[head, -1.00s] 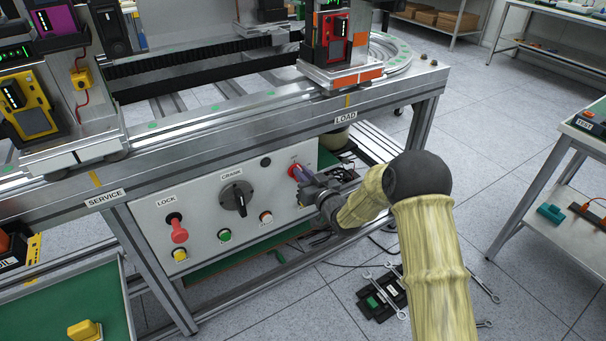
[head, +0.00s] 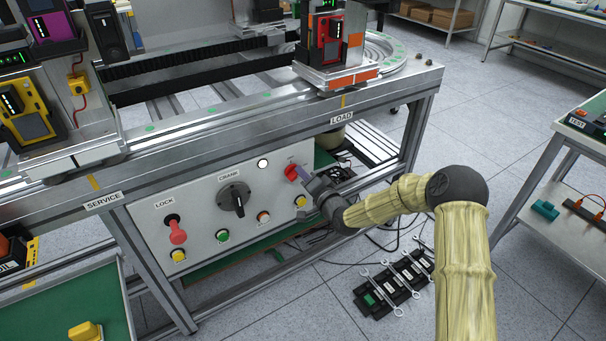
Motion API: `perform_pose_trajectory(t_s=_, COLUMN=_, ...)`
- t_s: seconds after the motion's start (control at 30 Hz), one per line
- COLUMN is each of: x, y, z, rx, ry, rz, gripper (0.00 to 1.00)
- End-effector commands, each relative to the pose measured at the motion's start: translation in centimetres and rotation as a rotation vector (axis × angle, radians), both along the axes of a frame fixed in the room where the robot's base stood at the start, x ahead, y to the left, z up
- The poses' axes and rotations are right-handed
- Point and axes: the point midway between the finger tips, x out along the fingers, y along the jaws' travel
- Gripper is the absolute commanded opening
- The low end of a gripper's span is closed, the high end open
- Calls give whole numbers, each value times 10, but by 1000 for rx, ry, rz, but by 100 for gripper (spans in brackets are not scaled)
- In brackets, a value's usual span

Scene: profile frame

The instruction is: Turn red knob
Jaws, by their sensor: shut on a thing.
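The red knob (head: 291,173) is at the upper right of the white control panel (head: 195,207), under the table edge. My gripper (head: 302,173) reaches it from the right, with its fingers at the knob. The fingers are shut on the knob and cover part of its right side. The knob's red grip shows to the left of the fingers and looks tilted. A round lamp (head: 262,163) left of the knob is lit white.
The panel also carries a black crank dial (head: 236,199), a red lock handle (head: 177,231) and several small buttons. The table's right leg stands behind my arm. Wrenches and a black strip (head: 392,285) lie on the floor below.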

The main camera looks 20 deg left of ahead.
Motion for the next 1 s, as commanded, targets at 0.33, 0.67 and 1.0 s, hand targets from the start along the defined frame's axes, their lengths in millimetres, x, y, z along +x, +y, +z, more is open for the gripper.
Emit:
perform_pose_trajectory(t_s=0.33, x=3, y=-4, z=-7, rx=205, ry=239, rz=-4, gripper=0)
perform_pose_trajectory(t_s=0.67, x=3, y=-3, z=-10, rx=325, ry=380, rz=-5, gripper=0)
perform_pose_trajectory(t_s=1.0, x=3, y=-3, z=-10, rx=352, ry=414, rz=-4, gripper=0)
